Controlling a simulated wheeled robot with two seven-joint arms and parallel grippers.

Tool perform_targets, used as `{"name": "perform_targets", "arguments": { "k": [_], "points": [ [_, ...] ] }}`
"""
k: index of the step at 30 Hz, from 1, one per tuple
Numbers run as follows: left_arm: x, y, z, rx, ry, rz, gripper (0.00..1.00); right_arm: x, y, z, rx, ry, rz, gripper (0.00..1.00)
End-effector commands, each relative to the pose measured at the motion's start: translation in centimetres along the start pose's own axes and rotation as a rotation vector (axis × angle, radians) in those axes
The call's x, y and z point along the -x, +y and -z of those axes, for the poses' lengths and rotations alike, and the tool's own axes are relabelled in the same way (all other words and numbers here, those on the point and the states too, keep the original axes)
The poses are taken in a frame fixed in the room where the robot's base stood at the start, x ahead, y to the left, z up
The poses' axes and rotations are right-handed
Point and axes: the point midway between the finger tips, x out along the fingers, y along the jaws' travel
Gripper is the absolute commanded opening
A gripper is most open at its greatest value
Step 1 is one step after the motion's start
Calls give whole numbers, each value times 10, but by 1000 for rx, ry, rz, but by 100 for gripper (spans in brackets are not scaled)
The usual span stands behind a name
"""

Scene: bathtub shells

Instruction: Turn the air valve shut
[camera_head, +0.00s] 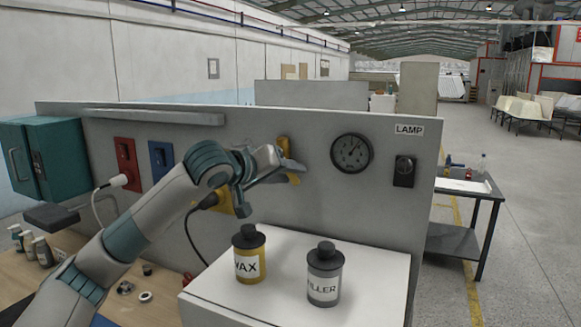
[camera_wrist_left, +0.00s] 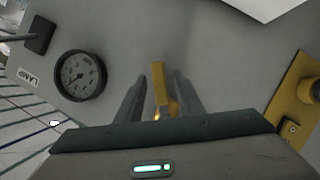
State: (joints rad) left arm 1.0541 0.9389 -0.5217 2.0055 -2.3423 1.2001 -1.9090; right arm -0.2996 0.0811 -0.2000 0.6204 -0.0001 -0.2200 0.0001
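The air valve shows as a yellow lever (camera_head: 284,146) on the grey panel, left of the round gauge. My left gripper (camera_head: 288,170) is at the valve and hides part of it. In the left wrist view the yellow lever (camera_wrist_left: 159,84) stands between the two fingers of the left gripper (camera_wrist_left: 160,92). Gaps show on both sides of the lever, so the fingers are open around it and not clamped. The valve's base is mostly hidden. My right gripper is not in view.
The gauge (camera_head: 351,153) and a black lamp switch (camera_head: 404,171) sit right of the valve. A yellow WAX can (camera_head: 249,262) and a grey FILLER can (camera_head: 324,283) stand on the white surface (camera_head: 372,278) below. Red (camera_head: 127,163) and blue (camera_head: 160,158) sockets are at left.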

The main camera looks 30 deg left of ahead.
Motion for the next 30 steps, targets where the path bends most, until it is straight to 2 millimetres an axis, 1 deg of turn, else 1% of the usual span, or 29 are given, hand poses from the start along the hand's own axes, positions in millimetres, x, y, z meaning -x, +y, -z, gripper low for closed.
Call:
{"name": "perform_targets", "arguments": {
  "k": [1, 5, 14, 15, 17, 18, 19, 26, 30],
  "points": [
    [-4, 1, 1, 0, -1, -1, 34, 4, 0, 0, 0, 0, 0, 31],
    [-10, 0, 0, -1, 0, 0, 34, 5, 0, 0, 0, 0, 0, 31],
    [-12, 0, 0, -1, 1, 0, 34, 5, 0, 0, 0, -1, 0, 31],
    [-12, 0, 0, -1, 1, 0, 30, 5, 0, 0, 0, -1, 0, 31],
    [-12, 0, 0, -1, 1, 0, 15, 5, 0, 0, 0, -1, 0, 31],
    [-12, 0, 0, -1, 1, 0, 6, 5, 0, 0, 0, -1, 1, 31],
    [-12, 0, 0, -1, 1, 0, 0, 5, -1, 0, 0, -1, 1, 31],
    [-12, 0, 0, 1, 1, -1, 0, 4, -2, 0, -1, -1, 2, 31],
    [-12, 0, -1, 17, 2, -7, 0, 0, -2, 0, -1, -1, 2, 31]
  ]
}}
